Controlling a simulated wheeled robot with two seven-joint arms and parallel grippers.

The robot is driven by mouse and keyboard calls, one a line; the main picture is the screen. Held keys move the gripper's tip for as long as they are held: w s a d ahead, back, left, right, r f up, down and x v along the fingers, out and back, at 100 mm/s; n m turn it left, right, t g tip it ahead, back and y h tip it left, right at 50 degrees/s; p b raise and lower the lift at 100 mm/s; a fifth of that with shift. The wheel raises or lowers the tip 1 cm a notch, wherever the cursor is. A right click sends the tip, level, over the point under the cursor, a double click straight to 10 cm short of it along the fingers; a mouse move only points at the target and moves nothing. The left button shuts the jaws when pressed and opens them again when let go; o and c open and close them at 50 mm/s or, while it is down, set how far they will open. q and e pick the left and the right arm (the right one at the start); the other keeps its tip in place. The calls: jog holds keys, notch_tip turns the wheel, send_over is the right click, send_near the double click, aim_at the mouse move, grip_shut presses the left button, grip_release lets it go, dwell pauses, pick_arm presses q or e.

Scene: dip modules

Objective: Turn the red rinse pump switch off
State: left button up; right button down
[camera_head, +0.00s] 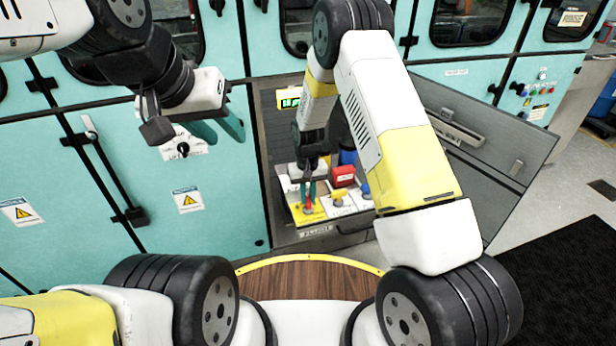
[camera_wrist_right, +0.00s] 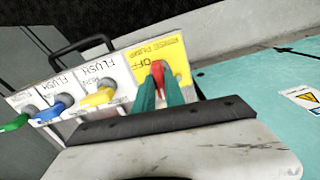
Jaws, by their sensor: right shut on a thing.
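The red rinse pump switch (camera_wrist_right: 158,69) sits on a yellow plate (camera_wrist_right: 179,50) lettered RINSE PUMP and OFF, upside down in the right wrist view. It also shows in the head view as a small red handle (camera_head: 308,208). My right gripper (camera_wrist_right: 160,88) has its teal fingers on either side of the red handle, shut on it. In the head view this gripper (camera_head: 309,190) points down at the panel. The fingers hide part of the switch, and I cannot tell its exact setting. My left gripper (camera_head: 219,132) is open and empty, in front of the teal cabinets.
Beside the switch, a yellow handle (camera_wrist_right: 98,97), a blue handle (camera_wrist_right: 54,108) and a green handle (camera_wrist_right: 15,123) stand on white plates, some lettered FLUSH. A red box (camera_head: 343,176) lies behind the panel. An open grey door (camera_head: 480,130) stands to the right.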

jog(key=m, duration=0.8)
jog(key=shift+m, duration=0.3)
jog(key=m, duration=0.4)
jog(key=shift+m, duration=2.1)
jog(key=c, duration=1.4)
grip_release()
